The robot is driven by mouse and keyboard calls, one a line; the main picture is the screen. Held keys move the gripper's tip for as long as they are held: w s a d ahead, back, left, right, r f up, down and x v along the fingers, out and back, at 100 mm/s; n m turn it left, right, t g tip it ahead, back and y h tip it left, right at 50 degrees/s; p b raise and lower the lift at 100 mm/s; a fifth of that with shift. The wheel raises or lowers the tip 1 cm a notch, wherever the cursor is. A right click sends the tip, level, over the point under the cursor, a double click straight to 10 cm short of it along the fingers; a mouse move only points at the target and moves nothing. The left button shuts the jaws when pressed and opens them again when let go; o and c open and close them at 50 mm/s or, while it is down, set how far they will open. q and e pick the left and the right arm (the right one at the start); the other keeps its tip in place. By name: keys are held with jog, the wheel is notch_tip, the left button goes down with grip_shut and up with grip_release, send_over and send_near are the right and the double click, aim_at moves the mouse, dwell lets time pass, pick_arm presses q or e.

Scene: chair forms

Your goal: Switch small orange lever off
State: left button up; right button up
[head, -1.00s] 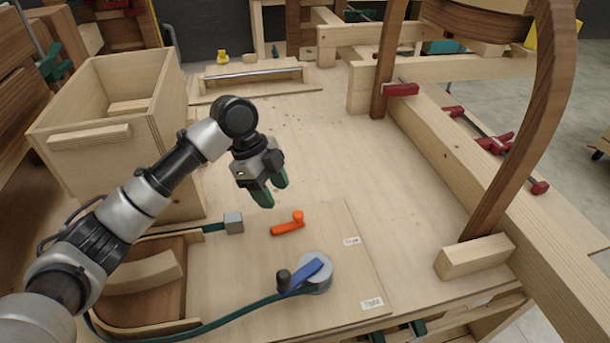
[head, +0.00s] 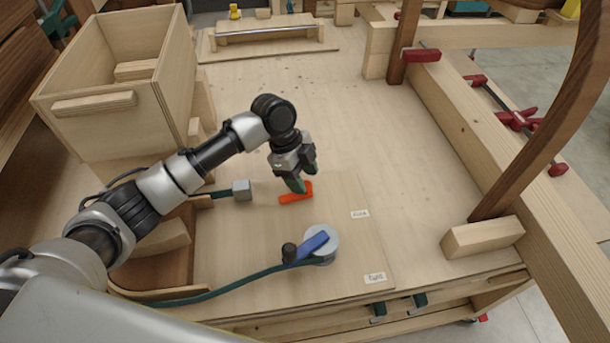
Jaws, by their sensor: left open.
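The small orange lever (head: 289,198) lies on the thin wooden board (head: 350,270) on the workbench, its handle pointing left and slightly toward me. My left gripper (head: 303,185) is open, fingers pointing down, at the lever's right end. The green fingertips overlap the lever's knob end in the picture and partly hide it; I cannot tell if they touch it. My right gripper is not in view.
A round grey fixture with a blue lever (head: 313,245) and a green strap sits nearer me. A grey block (head: 242,190) lies left of the orange lever. A wooden box (head: 120,90) stands at the left; a curved chair frame (head: 545,120) rises at the right.

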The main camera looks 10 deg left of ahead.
pick_arm(q)
jog(key=shift+s+d+f, duration=0.15)
jog(key=shift+d+f, duration=0.1)
jog(key=shift+f, duration=0.3)
jog(key=c, duration=0.9)
jog(key=shift+s+d+m+g, duration=0.15)
jog(key=shift+m+g, duration=0.15)
jog(key=shift+m, duration=0.6)
jog(key=o, duration=0.9)
jog(key=shift+r, duration=0.1)
